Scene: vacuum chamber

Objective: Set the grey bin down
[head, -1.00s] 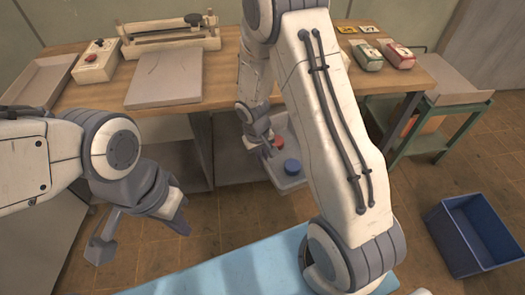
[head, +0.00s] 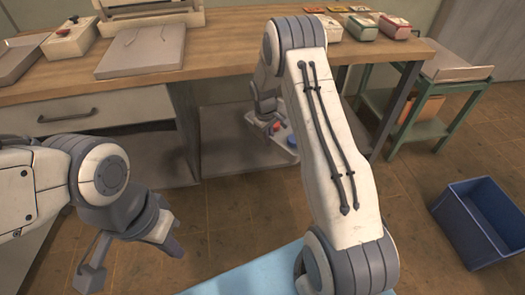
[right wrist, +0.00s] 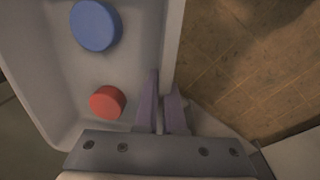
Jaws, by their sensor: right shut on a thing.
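The grey bin (head: 281,151) is low by the workbench's underside in the head view, partly hidden behind my right arm. A blue round piece (head: 291,141) and a red one (head: 277,126) lie in it. The right wrist view shows the bin (right wrist: 45,75) from above, with the blue piece (right wrist: 96,26) and red piece (right wrist: 107,102) inside. My right gripper (right wrist: 164,88) is shut on the bin's side wall, one finger on each side. Whether the bin's base touches a surface is hidden.
The wooden workbench (head: 225,60) has an open lower shelf (head: 222,140). A green side table (head: 430,130) stands to its right. A blue crate (head: 480,225) is on the floor at right. A light blue surface (head: 245,275) is at the bottom. Tiled floor between is clear.

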